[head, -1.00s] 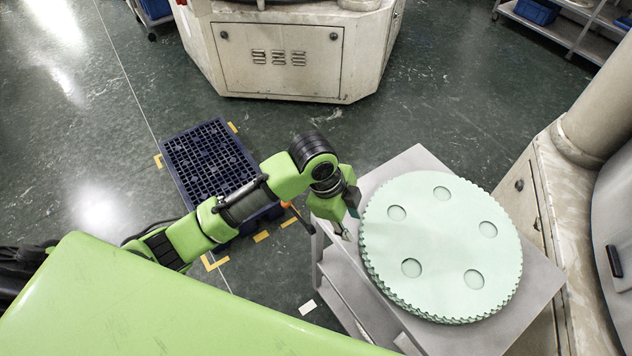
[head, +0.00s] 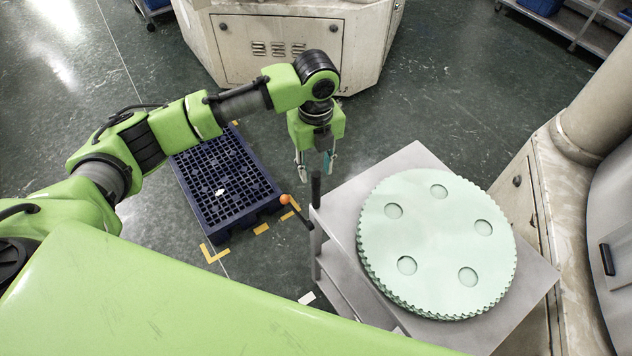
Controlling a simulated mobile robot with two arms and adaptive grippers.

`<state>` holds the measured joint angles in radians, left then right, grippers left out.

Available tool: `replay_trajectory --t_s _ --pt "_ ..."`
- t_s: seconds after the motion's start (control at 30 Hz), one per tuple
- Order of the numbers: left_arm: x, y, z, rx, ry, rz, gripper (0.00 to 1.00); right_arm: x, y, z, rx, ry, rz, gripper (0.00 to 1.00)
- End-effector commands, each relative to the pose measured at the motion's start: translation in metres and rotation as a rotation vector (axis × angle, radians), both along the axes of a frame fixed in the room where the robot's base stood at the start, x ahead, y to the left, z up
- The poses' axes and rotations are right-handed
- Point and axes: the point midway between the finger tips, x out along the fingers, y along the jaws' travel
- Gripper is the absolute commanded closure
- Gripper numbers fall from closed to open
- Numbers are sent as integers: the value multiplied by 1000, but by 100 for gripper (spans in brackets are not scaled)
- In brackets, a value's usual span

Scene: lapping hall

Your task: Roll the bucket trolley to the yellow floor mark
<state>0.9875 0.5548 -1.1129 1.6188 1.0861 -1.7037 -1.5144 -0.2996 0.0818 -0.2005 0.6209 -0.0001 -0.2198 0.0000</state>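No bucket shows in the head view. A grey metal stand with a lower shelf (head: 415,160) carries a stack of pale green toothed discs (head: 440,245); whether it has wheels I cannot tell. At its left corner is an upright post with a black top (head: 316,188), and an orange-knobbed lever (head: 286,199) is beside it. My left gripper (head: 315,172) points down just above the black post top, its two fingers apart and nothing seen between them. Yellow floor marks (head: 212,254) surround the blue pallet (head: 225,180). My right gripper is out of view.
A large cream machine base (head: 280,55) stands behind. Another machine (head: 540,190) stands close at the right of the stand. The blue pallet fills the yellow-marked area. Green floor is clear between the stand and the rear machine.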

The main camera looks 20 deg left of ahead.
Motion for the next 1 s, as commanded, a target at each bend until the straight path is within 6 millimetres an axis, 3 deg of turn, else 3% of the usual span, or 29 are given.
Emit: replay_trajectory --t_s 0.2,0.4,0.8,0.93,1.0 --pt "-1 0 -44 1 3 2 67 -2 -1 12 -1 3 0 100" --pt "0 -1 -70 -1 1 2 67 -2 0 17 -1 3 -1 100" --pt "0 0 -79 0 -1 1 67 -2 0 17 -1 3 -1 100" --pt "0 0 -79 0 -1 1 98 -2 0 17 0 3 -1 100" --pt "0 0 -79 0 -1 1 100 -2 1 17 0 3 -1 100"
